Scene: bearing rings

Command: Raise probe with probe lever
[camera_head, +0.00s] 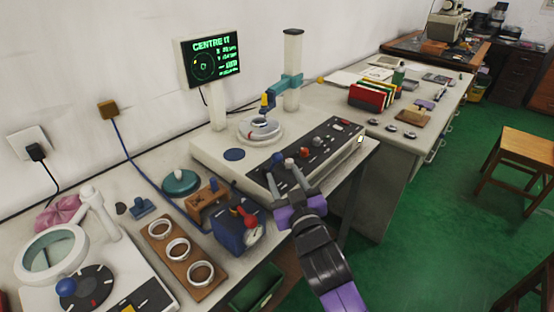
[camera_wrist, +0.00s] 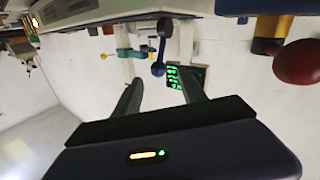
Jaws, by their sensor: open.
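My gripper (camera_head: 281,171) is open and empty over the near left part of the machine's control panel (camera_head: 322,153). A small blue-knobbed lever (camera_head: 277,158) stands on the panel just beyond the fingertips; I read it as the probe lever, though no label is legible. In the wrist view, which is upside down, a dark blue ball-ended lever (camera_wrist: 158,68) shows between my open fingers (camera_wrist: 160,78), apparently apart from them. The probe (camera_head: 267,100), blue and yellow, hangs from a teal arm (camera_head: 290,82) above the ring on the round table (camera_head: 262,130). Its clearance is unclear.
A red knob (camera_head: 304,152) and several small controls share the panel. A blue box with a red handle (camera_head: 240,232) stands close left of my gripper. A wooden tray of rings (camera_head: 187,262) lies farther left.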

